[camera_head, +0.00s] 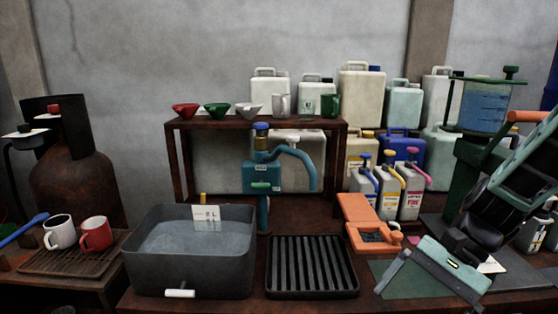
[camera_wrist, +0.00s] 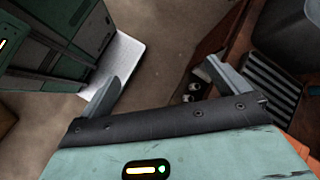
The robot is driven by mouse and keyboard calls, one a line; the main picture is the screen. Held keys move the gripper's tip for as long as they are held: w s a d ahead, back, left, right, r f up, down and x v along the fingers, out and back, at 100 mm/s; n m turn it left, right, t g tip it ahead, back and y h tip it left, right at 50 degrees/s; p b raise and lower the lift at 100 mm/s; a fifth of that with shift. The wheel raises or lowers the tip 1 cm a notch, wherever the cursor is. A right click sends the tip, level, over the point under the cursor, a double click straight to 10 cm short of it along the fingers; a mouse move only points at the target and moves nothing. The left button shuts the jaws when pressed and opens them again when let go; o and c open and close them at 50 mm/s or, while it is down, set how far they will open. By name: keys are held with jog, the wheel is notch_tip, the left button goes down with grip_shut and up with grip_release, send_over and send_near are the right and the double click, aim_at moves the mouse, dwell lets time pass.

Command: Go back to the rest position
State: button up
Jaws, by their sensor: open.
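My gripper (camera_head: 430,293) is at the lower right of the head view, in front of the bench's right part. Its two fingers are spread and nothing is between them. In the wrist view my gripper (camera_wrist: 160,82) also shows open and empty, with brown floor beyond the fingertips. My arm comes in from the right edge of the head view and hides part of the bench behind it.
A grey basin (camera_head: 190,285) of liquid and a black slatted rack (camera_head: 310,292) stand on the bench. A teal pump (camera_head: 262,180) is behind them. An orange tool (camera_head: 365,215) lies left of my gripper. Bottles (camera_head: 411,190) and a blue-filled vat (camera_head: 486,105) stand behind.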

jog(key=s+a+r+n+t+h+p, duration=0.3)
jog(key=s+a+r+n+h, duration=0.4)
jog(key=s+n, duration=0.5)
notch_tip(320, 180, up, 2)
jog(key=a+n+p, duration=0.1)
jog(key=n, duration=0.3)
jog(key=shift+s+a+n, duration=0.15)
jog(key=shift+s+n, duration=0.15)
jog(key=shift+n, duration=0.1)
jog(key=shift+r, duration=0.1)
